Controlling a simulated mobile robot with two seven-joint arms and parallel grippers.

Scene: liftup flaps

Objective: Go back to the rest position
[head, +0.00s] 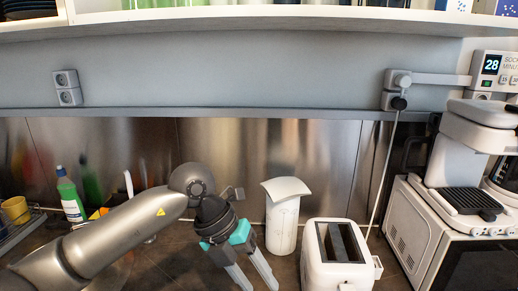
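My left arm comes in from the left over the counter. My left gripper (259,283), with teal parts and grey fingers, points downward. Its two fingers are apart and I see nothing between them, though the tips reach the bottom edge of the picture. My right gripper is not in view.
A white canister (282,226) and a white toaster (340,255) stand right of my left gripper. A coffee machine (474,160) sits on a white microwave (425,230) at the right. A green bottle (69,194) and yellow cup (16,210) are at the left. A shelf (250,18) runs across the top.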

